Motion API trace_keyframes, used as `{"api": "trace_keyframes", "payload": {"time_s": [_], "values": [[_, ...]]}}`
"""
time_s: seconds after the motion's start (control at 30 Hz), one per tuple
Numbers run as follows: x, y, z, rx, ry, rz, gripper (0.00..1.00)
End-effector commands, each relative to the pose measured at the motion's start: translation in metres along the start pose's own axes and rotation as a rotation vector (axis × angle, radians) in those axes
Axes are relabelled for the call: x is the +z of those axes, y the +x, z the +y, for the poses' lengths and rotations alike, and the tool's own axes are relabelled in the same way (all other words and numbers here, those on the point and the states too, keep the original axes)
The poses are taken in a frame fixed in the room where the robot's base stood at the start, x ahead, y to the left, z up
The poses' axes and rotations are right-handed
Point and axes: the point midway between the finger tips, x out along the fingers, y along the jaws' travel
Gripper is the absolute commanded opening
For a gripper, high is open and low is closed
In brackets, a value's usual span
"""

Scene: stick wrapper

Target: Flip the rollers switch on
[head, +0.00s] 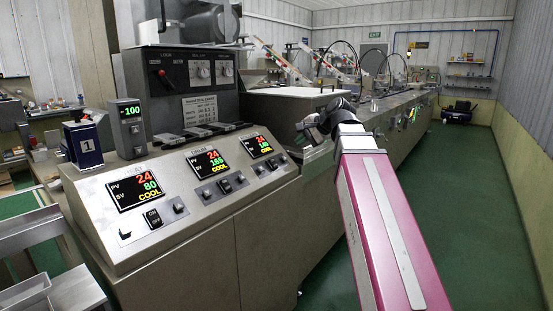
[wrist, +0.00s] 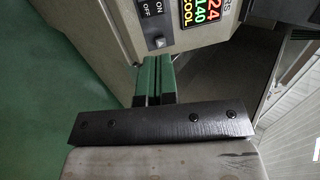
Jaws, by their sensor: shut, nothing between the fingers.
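The rollers panel is the right-hand one on the sloped console. Its display (head: 258,145) reads 24, 140 and COOL; it also shows in the wrist view (wrist: 202,11), with the label's end "RS" beside it. Its black ON/OFF switch (head: 271,163) sits below the display; in the wrist view the switch (wrist: 146,8) is cut by the top edge. Which side is pressed in cannot be told. My gripper (head: 306,134), also in the wrist view (wrist: 157,62), has its green fingers shut and empty. It is near the console's right end, apart from the switch.
A small square-based knob (wrist: 158,42) lies between the fingertips and the switch in the wrist view. Two similar panels, with a middle display (head: 207,162) and a left display (head: 136,190), stand to the left. Green floor (head: 480,190) is open on the right.

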Motion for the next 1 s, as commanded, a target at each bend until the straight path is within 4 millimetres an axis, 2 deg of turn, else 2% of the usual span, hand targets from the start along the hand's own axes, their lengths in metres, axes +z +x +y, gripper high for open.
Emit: {"api": "trace_keyframes", "payload": {"time_s": [0.17,0.27,0.8,1.0], "values": [[0.0,0.006,0.0,0.0,0.0,0.0,0.0],[0.0,0.017,0.0,0.002,0.0,-0.002,0.0],[-0.001,0.109,0.0,0.002,-0.001,-0.002,0.0],[-0.001,0.132,0.0,0.001,-0.001,0.0,0.0]]}}
